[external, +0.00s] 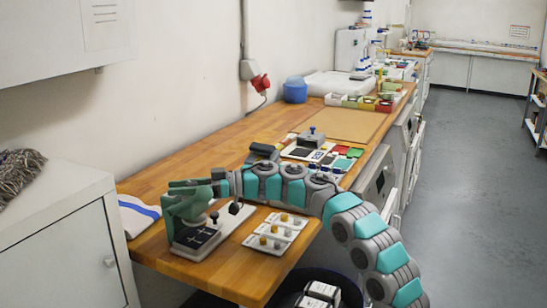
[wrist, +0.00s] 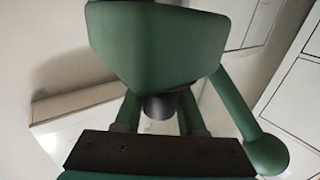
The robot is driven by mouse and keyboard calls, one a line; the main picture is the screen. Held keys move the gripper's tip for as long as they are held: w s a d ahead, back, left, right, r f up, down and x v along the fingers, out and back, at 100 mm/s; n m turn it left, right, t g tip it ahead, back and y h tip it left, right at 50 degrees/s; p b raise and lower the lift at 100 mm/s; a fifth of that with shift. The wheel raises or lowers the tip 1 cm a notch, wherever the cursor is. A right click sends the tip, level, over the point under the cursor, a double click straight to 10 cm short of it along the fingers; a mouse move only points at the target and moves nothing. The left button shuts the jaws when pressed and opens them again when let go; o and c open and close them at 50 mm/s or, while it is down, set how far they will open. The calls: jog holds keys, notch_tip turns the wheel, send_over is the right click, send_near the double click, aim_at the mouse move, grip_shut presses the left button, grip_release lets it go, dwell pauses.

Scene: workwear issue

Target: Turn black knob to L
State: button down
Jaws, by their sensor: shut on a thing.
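The knob's pointer and any L mark are hidden by my gripper. A small black-topped lever (external: 214,216) stands on the board just right of the fingers.
A white tray (external: 262,246) with several small round pieces lies right of the board. A white cloth with a blue stripe (external: 138,215) is at the left. A grey cabinet (external: 60,250) stands at the left. More boards and bins fill the bench behind.

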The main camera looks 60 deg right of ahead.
jog(key=shift+r+m+t+h+p, duration=0.15)
jog(key=shift+m+t+h+p, duration=0.15)
jog(key=shift+p, duration=0.2)
jog(key=shift+w+d+m+t+h+p, duration=0.1)
jog(key=shift+m+t+h+p, duration=0.35)
jog(key=shift+h, duration=0.35)
jog(key=shift+d+m+t+h, duration=0.1)
jog(key=shift+m+t+h, duration=0.2)
jog(key=shift+h, duration=0.2)
jog(key=shift+w+d+m+t+h, duration=0.15)
jog(key=shift+m+t+h, duration=0.1)
jog(key=shift+m+h, duration=0.45)
jog(key=shift+d+m+t+h, duration=0.2)
jog(key=shift+m+h, duration=0.25)
jog(key=shift+h, duration=0.4)
jog(key=shift+w+d+m+t+h, duration=0.1)
jog(key=shift+m+t+h, duration=0.2)
jog(key=shift+m+h, duration=0.4)
jog(key=shift+h, duration=0.25)
jog(key=c, duration=0.5)
grip_release()
jog(key=shift+s, duration=0.1)
jog(key=s+d, duration=0.1)
jog(key=s, duration=0.6)
jog(key=shift+s+d, duration=0.15)
jog(key=shift+s, duration=0.15)
